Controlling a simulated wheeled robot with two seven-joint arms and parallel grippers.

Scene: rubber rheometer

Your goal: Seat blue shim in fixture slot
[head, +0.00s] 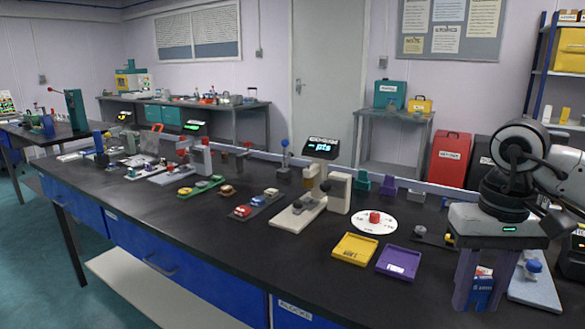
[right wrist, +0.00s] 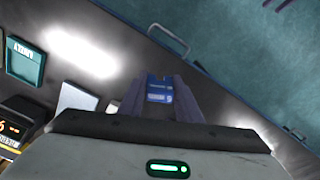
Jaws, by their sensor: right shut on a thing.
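My right gripper (head: 482,304) hangs upright at the right of the black bench in the head view. It is shut on a blue piece (head: 481,291) with pale markings, which I take to be the blue shim. In the right wrist view the piece (right wrist: 159,93) sits between the fingers (right wrist: 158,98). A pale plate (head: 537,291) with a blue knob lies just right of the gripper, partly hidden by it. I cannot tell whether this is the fixture, and no slot is clear. My left gripper is not in view.
A yellow tray (head: 355,249) and a purple tray (head: 398,262) lie left of the gripper. A white disc (head: 374,222) with a red knob is behind them. A white-based device (head: 299,214) stands farther left. The front of the bench beside the trays is clear.

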